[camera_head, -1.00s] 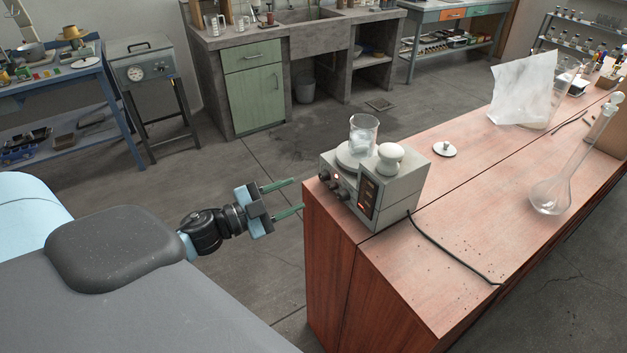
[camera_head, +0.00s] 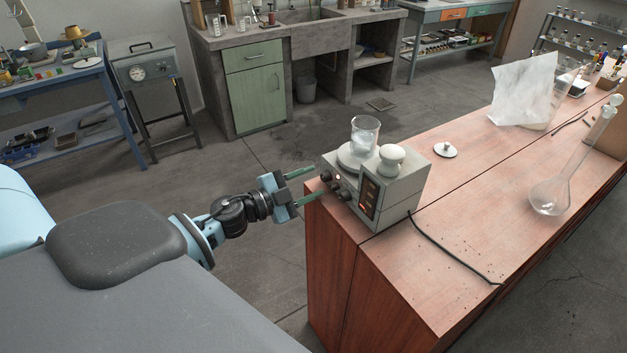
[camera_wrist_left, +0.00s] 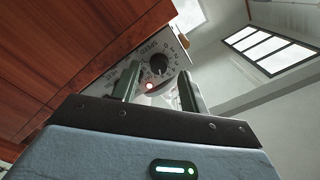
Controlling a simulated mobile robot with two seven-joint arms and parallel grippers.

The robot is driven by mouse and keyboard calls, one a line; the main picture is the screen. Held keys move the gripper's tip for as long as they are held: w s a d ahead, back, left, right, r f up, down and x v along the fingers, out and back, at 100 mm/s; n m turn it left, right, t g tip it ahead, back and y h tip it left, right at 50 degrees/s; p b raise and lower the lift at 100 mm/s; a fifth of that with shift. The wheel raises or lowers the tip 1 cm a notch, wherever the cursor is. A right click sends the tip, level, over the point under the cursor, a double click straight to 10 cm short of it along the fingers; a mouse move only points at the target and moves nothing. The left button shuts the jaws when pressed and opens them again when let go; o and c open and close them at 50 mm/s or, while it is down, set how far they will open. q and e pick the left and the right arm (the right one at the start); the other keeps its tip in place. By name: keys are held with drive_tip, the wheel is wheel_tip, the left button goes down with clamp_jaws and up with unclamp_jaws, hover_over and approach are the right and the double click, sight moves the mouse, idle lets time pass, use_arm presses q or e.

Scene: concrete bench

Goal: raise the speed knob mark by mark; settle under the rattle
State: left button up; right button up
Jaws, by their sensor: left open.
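The grey stirrer box (camera_head: 385,199) stands at the near left end of the wooden bench, with dark knobs and small lights on its left face. A glass beaker (camera_head: 364,134) with something whitish inside stands on its round top plate. My left gripper (camera_head: 312,187) is open, its two green fingers pointing at the knob face, apart from it. In the left wrist view, the black speed knob (camera_wrist_left: 159,64) with a dial of marks around it shows between the fingertips (camera_wrist_left: 158,82). A red light glows beside it. My right gripper is not seen.
A white rounded knob-like piece (camera_head: 391,153) sits on the box. A small white disc-shaped item (camera_head: 445,150), a long-necked flask (camera_head: 552,195) and a black cable (camera_head: 455,257) lie or stand along the bench (camera_head: 450,290). Open floor lies left of the bench.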

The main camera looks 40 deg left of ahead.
use_arm(q)
drive_tip(key=shift+x, duration=0.9)
drive_tip(key=shift+c, duration=0.6)
clamp_jaws()
drive_tip(key=shift+m, duration=0.3)
